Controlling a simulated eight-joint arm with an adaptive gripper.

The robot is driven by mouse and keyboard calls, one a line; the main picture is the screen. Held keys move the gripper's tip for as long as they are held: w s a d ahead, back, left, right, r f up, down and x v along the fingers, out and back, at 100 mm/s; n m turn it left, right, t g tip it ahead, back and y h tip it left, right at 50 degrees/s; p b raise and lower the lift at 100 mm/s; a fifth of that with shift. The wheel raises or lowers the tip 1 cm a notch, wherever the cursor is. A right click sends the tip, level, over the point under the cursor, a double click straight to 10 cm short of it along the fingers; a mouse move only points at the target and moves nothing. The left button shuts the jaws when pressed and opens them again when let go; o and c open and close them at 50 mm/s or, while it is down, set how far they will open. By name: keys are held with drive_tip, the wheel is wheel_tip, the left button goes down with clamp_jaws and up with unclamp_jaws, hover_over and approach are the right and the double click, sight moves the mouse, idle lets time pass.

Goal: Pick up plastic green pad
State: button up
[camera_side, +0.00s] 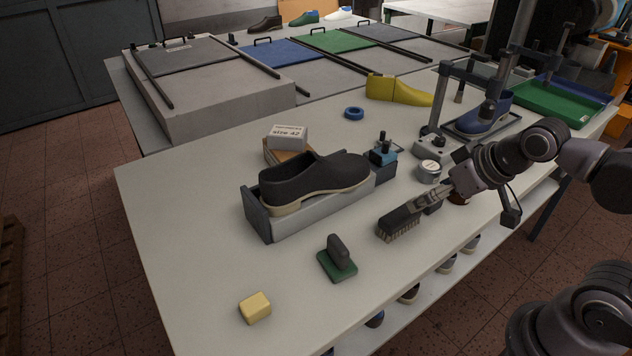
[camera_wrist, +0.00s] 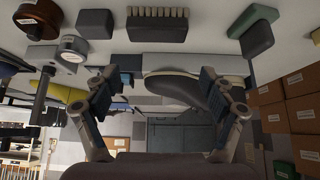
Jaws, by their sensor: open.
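The plastic green pad (camera_side: 331,268) lies flat on the table toward the front, with a dark upright grip on top. It also shows in the wrist view (camera_wrist: 246,20) at the upper right, beyond the right finger. My gripper (camera_side: 424,203) is to the right of the pad and higher, above the table near a dark brush (camera_side: 399,225). In the wrist view my gripper's fingers (camera_wrist: 157,92) are spread wide and nothing is between them; the pad is well apart from them.
A black shoe (camera_side: 315,178) rests on a grey stand (camera_side: 325,207) behind the pad. A pale yellow block (camera_side: 255,307) lies to the pad's front left. A round tin (camera_side: 429,171) stands behind the brush. Table around the pad is clear, with the front edge to its right.

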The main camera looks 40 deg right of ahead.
wheel_tip(320, 180, up, 2)
drive_tip(key=n+g, duration=0.7)
drive_tip(key=n, duration=0.9)
hover_over(338, 242)
drive_tip(key=f, duration=0.5)
drive_tip(key=shift+w+a, duration=0.25)
drive_tip(key=shift+a, duration=0.1)
drive_tip(key=shift+s+d+f, duration=0.15)
drive_tip(key=shift+d+f, duration=0.05)
drive_tip(key=shift+f, duration=1.15)
drive_tip(key=shift+s+d+f, duration=0.15)
drive_tip(key=shift+f, duration=1.2)
drive_tip(key=c, duration=1.3)
